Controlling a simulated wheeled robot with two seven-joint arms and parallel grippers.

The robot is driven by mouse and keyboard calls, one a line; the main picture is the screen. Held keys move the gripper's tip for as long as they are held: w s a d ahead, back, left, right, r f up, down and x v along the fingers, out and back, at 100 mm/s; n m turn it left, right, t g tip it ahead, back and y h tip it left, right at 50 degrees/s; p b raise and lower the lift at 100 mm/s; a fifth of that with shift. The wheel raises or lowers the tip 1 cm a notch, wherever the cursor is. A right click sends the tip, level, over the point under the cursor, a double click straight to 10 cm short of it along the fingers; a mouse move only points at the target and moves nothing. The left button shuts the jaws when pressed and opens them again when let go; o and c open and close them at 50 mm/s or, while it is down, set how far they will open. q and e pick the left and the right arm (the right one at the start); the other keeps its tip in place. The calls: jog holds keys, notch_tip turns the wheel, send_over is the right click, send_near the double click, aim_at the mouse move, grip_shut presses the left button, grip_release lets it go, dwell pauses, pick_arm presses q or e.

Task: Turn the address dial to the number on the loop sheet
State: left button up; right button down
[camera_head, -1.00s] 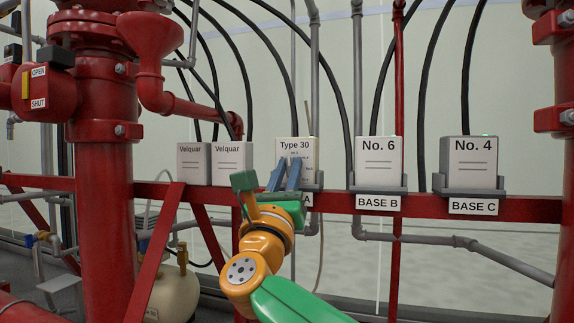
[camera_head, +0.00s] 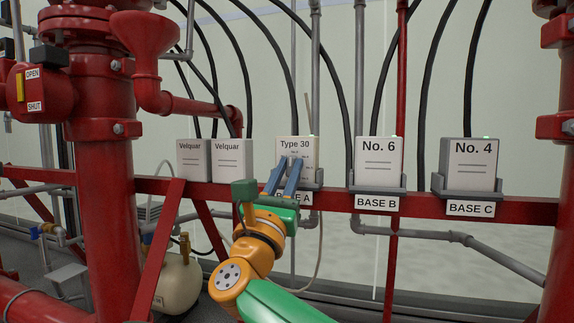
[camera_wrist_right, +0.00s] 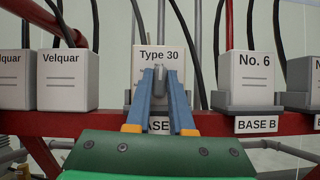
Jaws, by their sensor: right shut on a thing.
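A white box marked "Type 30" (camera_head: 296,143) sits in a grey holder on the red rail, above a label partly hidden by my right gripper and ending in "A". My right gripper (camera_head: 289,163) is in front of this box, its two blue fingers pointing at its face. In the right wrist view, the fingertips (camera_wrist_right: 160,76) are shut on a small grey piece at the box's front, apparently the address dial (camera_wrist_right: 160,72). The small print under "Type 30" is too small to read. The dial's number cannot be read. No loop sheet can be made out. My left gripper is not in view.
To the right stand the "No. 6" box (camera_head: 379,163) over BASE B and the "No. 4" box (camera_head: 472,164) over BASE C. Two "Velquar" boxes (camera_head: 232,160) stand left. Black cables hang behind. A thick red pipe (camera_head: 108,220) rises at left.

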aim_at(290, 171)
jog(key=c, duration=0.7)
grip_release()
jog(key=b+v, duration=0.1)
jog(key=b, duration=0.1)
jog(key=b+v, duration=0.2)
jog(key=b, duration=0.1)
jog(key=shift+w+f, duration=0.1)
jog(key=shift+f, duration=0.25)
jog(key=shift+r+p+v, duration=0.25)
jog(key=shift+p+v, duration=0.1)
jog(key=shift+v, duration=1.05)
